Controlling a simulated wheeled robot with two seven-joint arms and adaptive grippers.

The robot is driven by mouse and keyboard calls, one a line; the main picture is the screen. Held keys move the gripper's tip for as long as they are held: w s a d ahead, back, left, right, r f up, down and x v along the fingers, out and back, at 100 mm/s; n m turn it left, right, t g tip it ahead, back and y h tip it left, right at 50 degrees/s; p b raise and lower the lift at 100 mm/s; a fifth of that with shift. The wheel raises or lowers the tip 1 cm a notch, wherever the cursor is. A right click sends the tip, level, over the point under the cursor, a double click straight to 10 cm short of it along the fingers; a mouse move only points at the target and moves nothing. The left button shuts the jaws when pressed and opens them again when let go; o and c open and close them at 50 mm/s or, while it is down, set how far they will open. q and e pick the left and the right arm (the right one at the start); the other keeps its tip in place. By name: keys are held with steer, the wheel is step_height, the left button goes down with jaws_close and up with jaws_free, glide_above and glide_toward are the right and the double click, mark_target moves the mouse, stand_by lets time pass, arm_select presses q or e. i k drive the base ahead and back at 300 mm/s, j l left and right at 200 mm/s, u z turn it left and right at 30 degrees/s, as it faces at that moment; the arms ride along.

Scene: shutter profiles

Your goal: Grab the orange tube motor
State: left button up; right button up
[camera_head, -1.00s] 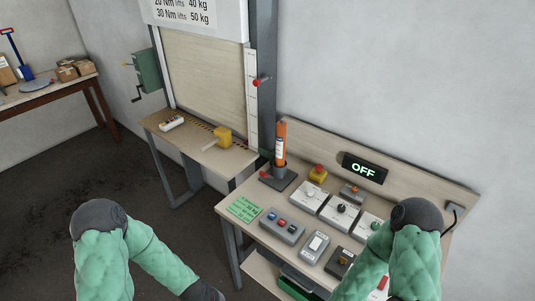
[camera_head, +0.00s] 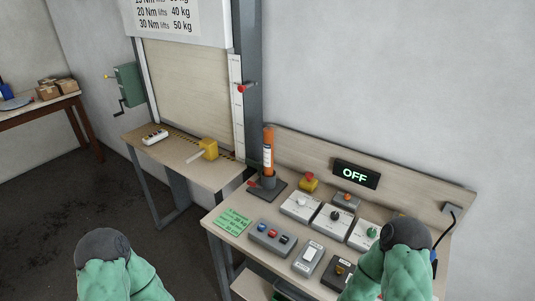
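The orange tube motor (camera_head: 268,152) stands upright in a dark holder (camera_head: 268,187) at the back left of the control bench. It has a white label around its middle. My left arm shows at the lower left, and its gripper is outside the picture. My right arm shows at the lower right over the bench, and its gripper is not visible either. Neither arm touches the tube motor.
The bench (camera_head: 220,218) carries several switch boxes, a red button on a yellow box (camera_head: 309,182), a green note (camera_head: 234,221) and an OFF display (camera_head: 356,174). A side table (camera_head: 180,149) holds a yellow block (camera_head: 208,149). A grey post (camera_head: 248,80) rises behind the holder.

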mark_target(269, 132)
steer(key=i+u, duration=0.15)
steer(key=u, duration=0.25)
steer(key=i+l+u, duration=0.1)
steer(key=u, duration=0.3)
steer(key=i+l+u, duration=0.1)
steer(key=u, duration=0.3)
steer(key=i+l, duration=0.05)
